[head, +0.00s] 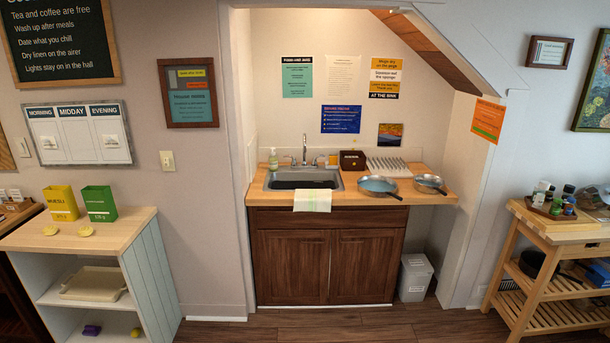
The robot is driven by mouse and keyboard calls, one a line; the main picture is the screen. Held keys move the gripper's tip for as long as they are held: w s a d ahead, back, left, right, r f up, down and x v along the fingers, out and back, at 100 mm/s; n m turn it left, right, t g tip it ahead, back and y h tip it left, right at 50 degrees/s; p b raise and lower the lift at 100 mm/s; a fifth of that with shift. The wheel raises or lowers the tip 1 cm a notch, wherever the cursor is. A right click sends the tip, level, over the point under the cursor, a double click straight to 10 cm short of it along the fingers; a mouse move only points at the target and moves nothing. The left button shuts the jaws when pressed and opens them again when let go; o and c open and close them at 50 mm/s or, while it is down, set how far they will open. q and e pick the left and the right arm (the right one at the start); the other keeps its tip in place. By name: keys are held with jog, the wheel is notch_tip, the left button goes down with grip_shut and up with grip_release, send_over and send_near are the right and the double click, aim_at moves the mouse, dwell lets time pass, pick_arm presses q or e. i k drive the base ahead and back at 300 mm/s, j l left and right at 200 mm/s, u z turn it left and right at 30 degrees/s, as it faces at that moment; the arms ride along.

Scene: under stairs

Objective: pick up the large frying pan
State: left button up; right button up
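Two metal frying pans sit on the wooden counter to the right of the sink in the head view. The larger frying pan (378,185) is the left one, with a bluish inside, and its short-looking handle points toward the front right. The smaller frying pan (430,183) is close beside it on the right, near the counter's right end. Neither of my grippers is in view.
The counter (345,198) holds a sink (303,180), a hanging towel (312,201), a dark box (352,160) and a drying rack (389,166). A bin (414,277) stands below. A shelf unit (145,235) and a wooden cart (545,225) flank the alcove. Floor before the cabinet looks clear.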

aim_at(372, 186)
jog(key=i, duration=1.95)
